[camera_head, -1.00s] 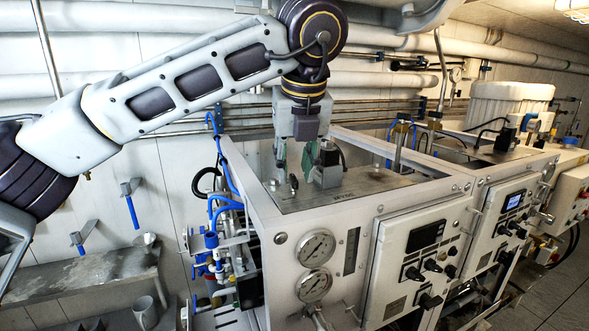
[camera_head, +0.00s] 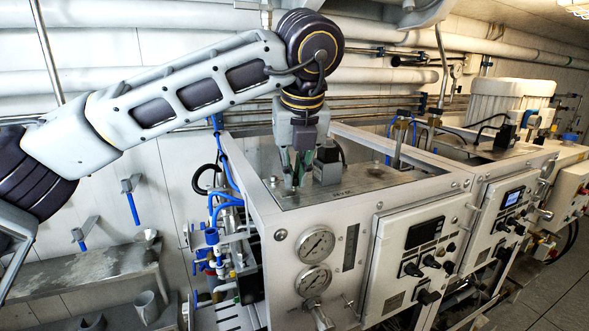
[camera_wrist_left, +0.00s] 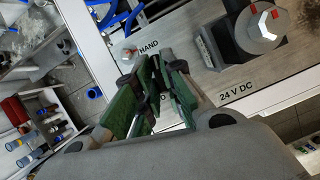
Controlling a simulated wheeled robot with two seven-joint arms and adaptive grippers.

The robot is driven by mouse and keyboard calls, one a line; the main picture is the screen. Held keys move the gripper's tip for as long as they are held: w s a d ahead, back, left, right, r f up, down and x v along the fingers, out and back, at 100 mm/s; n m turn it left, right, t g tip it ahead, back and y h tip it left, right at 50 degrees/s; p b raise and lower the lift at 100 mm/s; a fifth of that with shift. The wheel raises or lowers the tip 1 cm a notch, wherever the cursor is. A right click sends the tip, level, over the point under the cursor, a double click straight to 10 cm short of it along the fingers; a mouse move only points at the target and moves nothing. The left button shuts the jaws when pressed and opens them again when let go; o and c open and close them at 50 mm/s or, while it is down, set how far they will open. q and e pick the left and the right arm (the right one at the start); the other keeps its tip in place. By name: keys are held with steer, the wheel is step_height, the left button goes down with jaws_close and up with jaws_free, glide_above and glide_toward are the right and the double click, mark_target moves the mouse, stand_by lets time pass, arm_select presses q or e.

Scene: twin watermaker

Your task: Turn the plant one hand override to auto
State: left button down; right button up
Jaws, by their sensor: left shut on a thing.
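My left gripper (camera_head: 293,180) points down over the metal top of plant one (camera_head: 350,198). In the left wrist view its green-padded fingers (camera_wrist_left: 157,85) are closed around a small dark part that I take to be the hand override (camera_wrist_left: 155,72). The fingers hide most of this part, so its exact angle cannot be told. A label reading HAND (camera_wrist_left: 148,47) shows just beyond the fingertips. Another label near the right finger is mostly covered, with only its end letter showing. My right gripper is not in view.
Gauges (camera_head: 317,244) and a control panel (camera_head: 412,255) are on the front. Blue hoses (camera_head: 224,195) run along the left side.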

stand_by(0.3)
arm_select(q)
steer(key=shift+a+f+m+h+b, duration=0.15)
steer(key=shift+m+h+b, duration=0.55)
steer(key=shift+m+b, duration=0.85)
steer(key=shift+m+h+b, duration=0.3)
steer(key=shift+m+h, duration=0.1)
steer(key=shift+m, duration=0.45)
steer(key=shift+a+m+h, duration=0.15)
steer(key=shift+m+h, duration=0.25)
steer(key=shift+m, duration=0.7)
steer(key=m, duration=0.2)
steer(key=m+g+h, duration=0.1)
steer(key=shift+w+a+r+m, duration=0.1)
steer(key=shift+w+r+m, duration=0.05)
steer(key=shift+r+m, duration=0.15)
steer(key=shift+w+a+m+g+h+p, duration=0.1)
steer(key=shift+m+g+h+p, duration=0.25)
steer(key=shift+m, duration=0.9)
steer(key=shift+w+m+g+h+p, duration=0.1)
steer(key=shift+m+g+h+p, duration=0.25)
steer(key=shift+m, duration=0.9)
steer(key=c, duration=1.5)
jaws_free()
steer(key=shift+s, duration=0.1)
steer(key=shift+f, duration=0.1)
